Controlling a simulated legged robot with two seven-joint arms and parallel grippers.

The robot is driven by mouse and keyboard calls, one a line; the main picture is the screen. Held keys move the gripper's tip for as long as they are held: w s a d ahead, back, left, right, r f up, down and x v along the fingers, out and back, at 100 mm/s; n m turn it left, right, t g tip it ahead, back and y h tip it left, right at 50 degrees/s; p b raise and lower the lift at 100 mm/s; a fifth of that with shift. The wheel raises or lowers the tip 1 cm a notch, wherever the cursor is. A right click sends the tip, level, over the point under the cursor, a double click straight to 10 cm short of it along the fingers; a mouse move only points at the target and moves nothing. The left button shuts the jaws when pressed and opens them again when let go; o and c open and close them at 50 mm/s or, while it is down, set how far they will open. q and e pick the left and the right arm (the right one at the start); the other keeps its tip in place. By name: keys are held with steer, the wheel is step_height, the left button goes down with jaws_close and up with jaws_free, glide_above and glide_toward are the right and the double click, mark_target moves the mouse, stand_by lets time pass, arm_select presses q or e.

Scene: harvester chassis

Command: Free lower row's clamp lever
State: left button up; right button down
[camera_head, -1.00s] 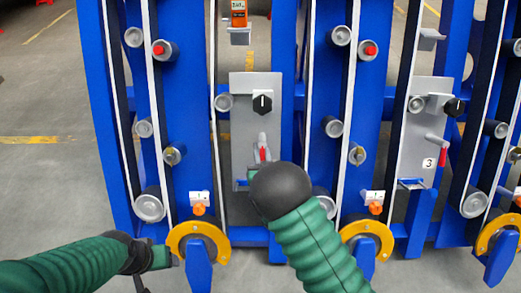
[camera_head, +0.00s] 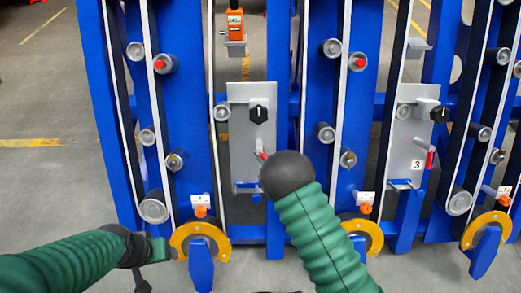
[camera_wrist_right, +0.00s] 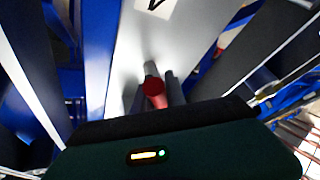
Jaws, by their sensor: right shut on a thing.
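A grey clamp lever with a red handle (camera_head: 262,156) sits on the left grey plate (camera_head: 240,152), below a black knob (camera_head: 259,114). The lever leans to the lower right, and its lower end is hidden by my black wrist ball. My right gripper (camera_head: 269,162) is mostly hidden behind that ball and is shut on the lever's handle. In the right wrist view the red handle end (camera_wrist_right: 154,93) stands between two grey posts, just above my dark gripper body. My left gripper (camera_head: 158,250) is low at the left, away from the plates; its jaws are unclear.
A second plate (camera_head: 405,150), marked 3, carries its own red-handled lever (camera_head: 430,159). Blue uprights, grey rollers (camera_head: 153,207) and yellow rings (camera_head: 200,238) surround the plates. An orange device (camera_head: 235,24) hangs above the left plate. Floor at the far left is open.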

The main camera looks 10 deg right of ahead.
steer(key=shift+w+d+r+n+g+y+p, duration=0.2)
steer(key=shift+n+g+p, duration=0.45)
steer(key=shift+n+p, duration=0.5)
steer(key=shift+s+d+r+n+g+y+p, duration=0.2)
steer(key=shift+n+g+p, duration=0.4)
steer(key=shift+n+p, duration=0.55)
steer(key=shift+w+d+r+n+g+y+p, duration=0.15)
steer(key=shift+n+g+y+p, duration=0.15)
steer(key=shift+n+g+p, duration=0.6)
steer(key=shift+f+n+t, duration=0.15)
steer(key=shift+n+t, duration=0.1)
steer(key=shift+n, duration=0.05)
steer(key=c, duration=1.4)
jaws_free()
steer(key=shift+o, duration=0.2)
